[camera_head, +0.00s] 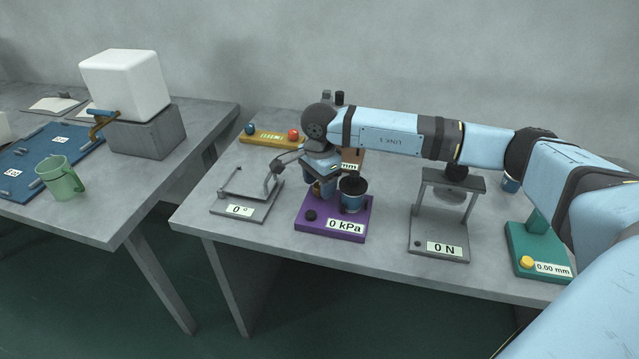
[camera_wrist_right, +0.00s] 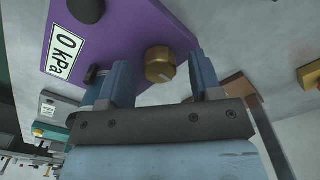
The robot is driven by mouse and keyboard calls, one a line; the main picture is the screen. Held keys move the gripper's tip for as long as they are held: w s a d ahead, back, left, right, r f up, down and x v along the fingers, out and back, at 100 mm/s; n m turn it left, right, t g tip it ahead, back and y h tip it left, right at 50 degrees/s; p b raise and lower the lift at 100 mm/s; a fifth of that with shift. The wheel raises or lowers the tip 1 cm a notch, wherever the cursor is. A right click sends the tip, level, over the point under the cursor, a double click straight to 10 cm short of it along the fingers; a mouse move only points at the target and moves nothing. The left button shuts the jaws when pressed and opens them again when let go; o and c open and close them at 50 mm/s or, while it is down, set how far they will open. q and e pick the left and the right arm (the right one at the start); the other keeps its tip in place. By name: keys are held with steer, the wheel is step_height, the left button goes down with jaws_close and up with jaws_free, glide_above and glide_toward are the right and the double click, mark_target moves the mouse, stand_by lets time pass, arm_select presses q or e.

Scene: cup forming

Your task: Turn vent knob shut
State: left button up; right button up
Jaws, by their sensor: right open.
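The vent knob is a round brass knob (camera_wrist_right: 160,66) with a pale mark on its face, on the purple pressure unit (camera_wrist_right: 110,30). In the wrist view it sits between the two blue fingers of my right gripper (camera_wrist_right: 161,75), with a visible gap to each finger. The gripper is open and empty. In the head view my right gripper (camera_head: 321,178) is over the back left of the purple unit (camera_head: 333,225) and mostly hides the knob. The unit's label reads 0 kPa. My left gripper is not in view.
A blue cylinder with a black top (camera_head: 353,194) stands on the unit, right of my gripper. A grey 0° gauge (camera_head: 243,210) is close at left, a grey 0 N press (camera_head: 440,245) at right. A yellow holder (camera_head: 268,138) lies behind. A green unit (camera_head: 540,245) stands farther right.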

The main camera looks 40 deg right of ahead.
mark_target(319, 185)
step_height(319, 185, up, 13)
steer(key=p, duration=0.1)
steer(key=shift+r, duration=0.2)
stand_by(0.5)
